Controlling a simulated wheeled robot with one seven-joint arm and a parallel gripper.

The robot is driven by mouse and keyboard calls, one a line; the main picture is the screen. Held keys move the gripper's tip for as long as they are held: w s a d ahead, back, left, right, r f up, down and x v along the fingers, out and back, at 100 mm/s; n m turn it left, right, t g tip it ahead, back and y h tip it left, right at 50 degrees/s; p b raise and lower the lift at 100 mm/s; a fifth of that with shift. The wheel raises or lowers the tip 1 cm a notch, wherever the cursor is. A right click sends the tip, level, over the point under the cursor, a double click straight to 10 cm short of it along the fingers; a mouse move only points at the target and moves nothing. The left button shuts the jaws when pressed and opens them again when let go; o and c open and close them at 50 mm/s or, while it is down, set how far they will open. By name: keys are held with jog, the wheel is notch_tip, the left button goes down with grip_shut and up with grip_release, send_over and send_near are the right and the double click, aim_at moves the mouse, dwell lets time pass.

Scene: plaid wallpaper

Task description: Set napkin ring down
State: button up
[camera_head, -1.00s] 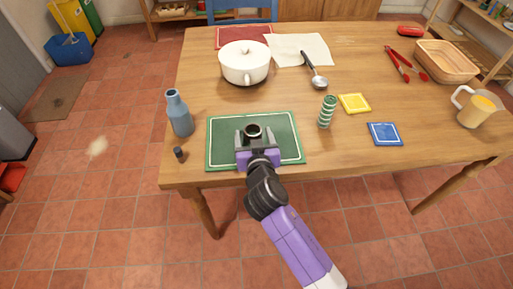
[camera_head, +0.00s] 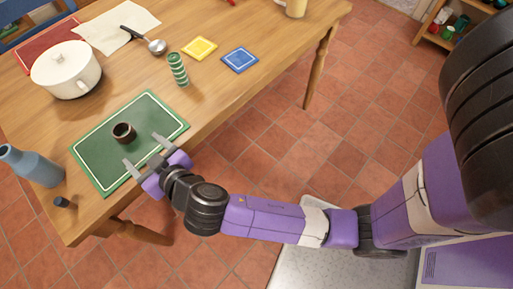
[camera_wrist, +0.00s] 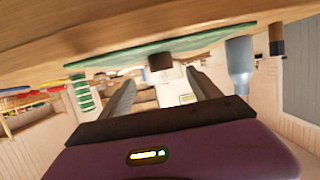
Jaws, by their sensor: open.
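The napkin ring (camera_head: 123,132) is a small dark brown ring standing on the green placemat (camera_head: 105,165) with a white border line. It also shows in the wrist view (camera_wrist: 161,62), which sees the table upside down. My gripper (camera_head: 144,154) is open and empty at the near edge of the placemat. Its two grey fingers point toward the ring but stop short of it, with a gap between.
A blue bottle (camera_head: 32,166) and a small dark cap-like item (camera_head: 61,202) stand left of the placemat. A white pot (camera_head: 66,70) is behind it. A green striped cylinder (camera_head: 178,69), yellow coaster (camera_head: 199,48) and blue coaster (camera_head: 240,60) are farther right.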

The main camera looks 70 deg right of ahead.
jog(key=s+f+n+y, duration=0.2)
jog(key=s, duration=0.7)
jog(key=s+f+n+y, duration=0.1)
jog(key=s+f+y, duration=0.15)
jog(key=s, duration=0.75)
jog(key=s+d+r+t, duration=0.1)
jog(key=s+d+r, duration=0.2)
jog(key=s+r, duration=0.7)
jog(key=v, duration=0.4)
jog(key=shift+f, duration=0.4)
jog(key=shift+s+a+h, duration=0.1)
jog(key=shift+s+h, duration=0.05)
jog(key=shift+h, duration=0.1)
notch_tip(320, 180, up, 3)
jog(key=p, duration=0.3)
